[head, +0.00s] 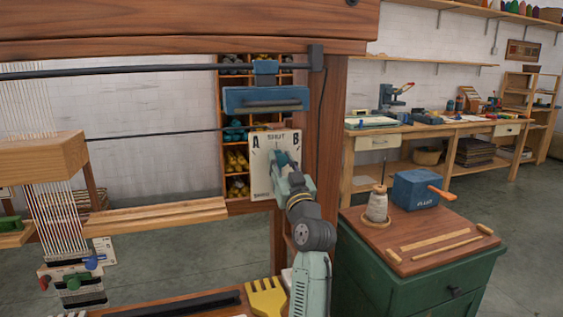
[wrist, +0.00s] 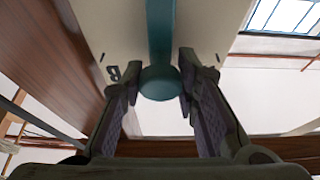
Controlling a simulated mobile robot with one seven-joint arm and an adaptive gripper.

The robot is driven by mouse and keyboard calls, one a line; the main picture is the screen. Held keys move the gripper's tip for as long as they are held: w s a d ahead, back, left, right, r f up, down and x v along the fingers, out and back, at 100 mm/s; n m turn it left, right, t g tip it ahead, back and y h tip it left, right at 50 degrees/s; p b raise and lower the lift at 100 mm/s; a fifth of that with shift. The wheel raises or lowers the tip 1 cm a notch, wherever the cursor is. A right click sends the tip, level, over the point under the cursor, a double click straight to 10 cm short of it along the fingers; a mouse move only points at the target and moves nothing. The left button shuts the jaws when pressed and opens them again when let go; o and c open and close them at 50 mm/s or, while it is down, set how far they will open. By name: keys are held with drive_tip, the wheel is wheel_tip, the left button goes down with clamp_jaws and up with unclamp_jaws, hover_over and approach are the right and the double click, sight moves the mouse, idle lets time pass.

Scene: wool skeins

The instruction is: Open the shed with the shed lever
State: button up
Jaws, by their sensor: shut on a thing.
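The shed lever (wrist: 160,82) is a teal bar with a round knob, seen in the wrist view in front of a pale plate. My gripper (wrist: 157,78) has a finger on each side of it and is shut on it near the knob. In the head view the plate (head: 260,182) is marked A, SHUT and B and is fixed by the loom's right post. My gripper (head: 285,168) is at the plate's right part and hides much of the lever, so its exact setting is hard to tell.
The loom's wooden post (head: 328,150) stands just right of the plate. Warp threads (head: 60,215) hang at the left. A blue block (head: 265,99) is above the plate. A green cabinet (head: 420,270) with a cone of yarn (head: 377,207) and a blue box (head: 415,190) stands at right.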

clamp_jaws()
drive_tip(key=shift+f, duration=0.1)
drive_tip(key=n+b, duration=0.1)
drive_tip(key=a+n+y+b, duration=0.1)
drive_tip(key=b, duration=0.3)
drive_tip(key=shift+s+a+f+n+g, duration=0.2)
drive_tip(key=shift+s+f+n+g, duration=0.1)
drive_tip(key=shift+n, duration=0.1)
drive_tip(key=a+n+y+b, duration=0.1)
drive_tip(key=n+b, duration=0.1)
drive_tip(key=a+n+g+y+b, duration=0.1)
drive_tip(key=n, duration=0.1)
drive_tip(key=s+a+n+g+b, duration=0.1)
drive_tip(key=b, duration=0.1)
drive_tip(key=shift+f+n+y+b, duration=0.25)
drive_tip(key=shift+n+y+b, duration=0.05)
drive_tip(key=shift+n+y, duration=0.1)
drive_tip(key=shift+a, duration=0.1)
drive_tip(key=o, duration=1.1)
unclamp_jaws()
